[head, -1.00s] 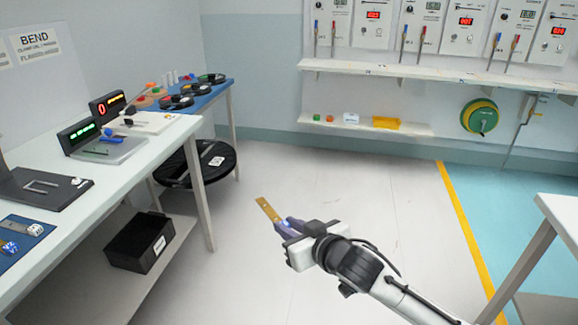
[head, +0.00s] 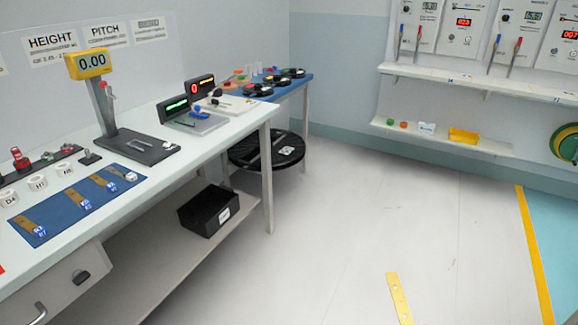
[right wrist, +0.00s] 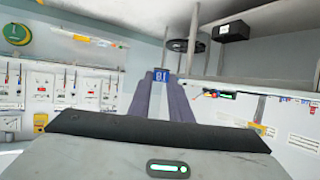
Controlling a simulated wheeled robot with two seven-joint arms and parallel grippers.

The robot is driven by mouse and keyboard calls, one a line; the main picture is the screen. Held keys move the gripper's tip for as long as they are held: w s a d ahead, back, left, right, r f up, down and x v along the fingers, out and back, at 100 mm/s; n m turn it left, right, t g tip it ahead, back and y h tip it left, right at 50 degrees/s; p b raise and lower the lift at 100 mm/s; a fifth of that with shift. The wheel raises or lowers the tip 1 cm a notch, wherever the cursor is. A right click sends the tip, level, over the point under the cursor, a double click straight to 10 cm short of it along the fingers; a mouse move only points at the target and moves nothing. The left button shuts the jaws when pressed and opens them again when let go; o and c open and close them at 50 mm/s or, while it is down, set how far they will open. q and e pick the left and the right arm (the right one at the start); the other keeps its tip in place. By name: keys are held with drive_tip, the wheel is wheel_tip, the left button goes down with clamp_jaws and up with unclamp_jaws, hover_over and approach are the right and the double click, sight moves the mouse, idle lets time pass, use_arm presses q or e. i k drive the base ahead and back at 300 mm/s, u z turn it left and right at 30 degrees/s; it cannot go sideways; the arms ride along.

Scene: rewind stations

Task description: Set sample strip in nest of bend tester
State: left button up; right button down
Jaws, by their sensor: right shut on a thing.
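The sample strip (head: 399,300) is brass-coloured with small holes and points up from the bottom edge of the head view. Its lower end is out of frame there. In the right wrist view, the two dark fingers of my right gripper (right wrist: 161,86) are closed on an end with a blue numbered tag (right wrist: 159,74). My left gripper is in neither view. Under the third wall sign, too small to read now, a low grey tester (head: 200,122) with a green display stands on the white bench. It appears to be the bend tester; its nest is too small to make out.
The white bench (head: 115,210) also holds a yellow-display gauge (head: 88,66) and a blue mat (head: 60,222) with several tagged strips. A black bin (head: 208,211) sits on the lower shelf. A round black platform (head: 266,150) stands beyond. The floor right of the bench is clear.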

sight(226, 106)
drive_tip(key=z, duration=0.8)
drive_tip(key=k, duration=1.05)
drive_tip(key=z, duration=0.65)
drive_tip(key=i, duration=1.5)
drive_tip(key=u, duration=0.85)
drive_tip(key=i, duration=1.6)
drive_tip(key=u, duration=1.85)
drive_tip(key=i, duration=0.7)
drive_tip(key=u, duration=0.65)
